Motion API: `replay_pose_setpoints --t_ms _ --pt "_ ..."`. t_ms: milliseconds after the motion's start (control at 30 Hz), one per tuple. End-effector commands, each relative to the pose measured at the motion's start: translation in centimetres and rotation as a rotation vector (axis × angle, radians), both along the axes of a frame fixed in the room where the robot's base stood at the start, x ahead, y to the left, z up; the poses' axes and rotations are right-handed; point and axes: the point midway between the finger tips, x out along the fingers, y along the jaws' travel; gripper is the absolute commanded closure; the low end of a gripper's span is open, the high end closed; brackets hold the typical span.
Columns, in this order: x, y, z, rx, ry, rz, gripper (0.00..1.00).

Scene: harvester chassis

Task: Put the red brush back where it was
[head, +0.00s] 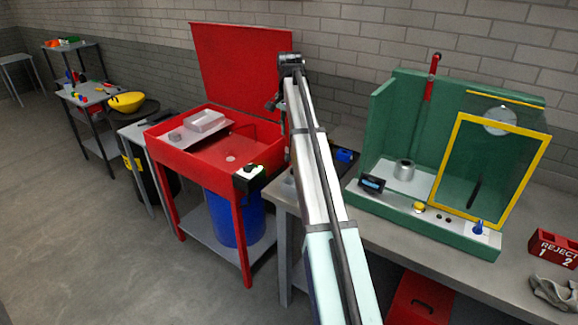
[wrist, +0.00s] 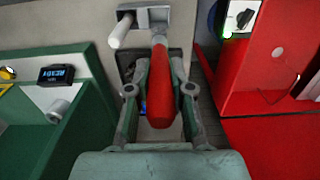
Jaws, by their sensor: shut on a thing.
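The red brush (wrist: 160,95) is between the two fingers of my gripper (wrist: 160,80) in the wrist view. Its red handle runs lengthwise between the fingers, and its narrower grey neck points to the top of the picture. The neck overlaps a small grey block or holder (wrist: 148,12) with a white cylinder (wrist: 121,30) beside it; I cannot tell whether they touch. The brush's far end is not clear. In the head view my arm hides the gripper's fingers and the brush.
The green test station (head: 395,211) stands on the bench right of my arm, with a hinged yellow-framed door (head: 458,117). The open red parts washer (head: 180,160) stands to the left. A dark tray (wrist: 180,58) lies below my gripper. A red reject bin (head: 553,247) is far right.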

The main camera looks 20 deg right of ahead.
Motion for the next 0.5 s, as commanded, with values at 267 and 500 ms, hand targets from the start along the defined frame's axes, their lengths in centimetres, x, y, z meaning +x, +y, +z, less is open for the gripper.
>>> replay_pose_setpoints --t_ms 267,500 --pt "-0.2 0.1 -6.5 0.0 0.004 0.0 1.0" --pt "0.0 0.0 -9.5 -0.001 -0.001 0.0 1.0"
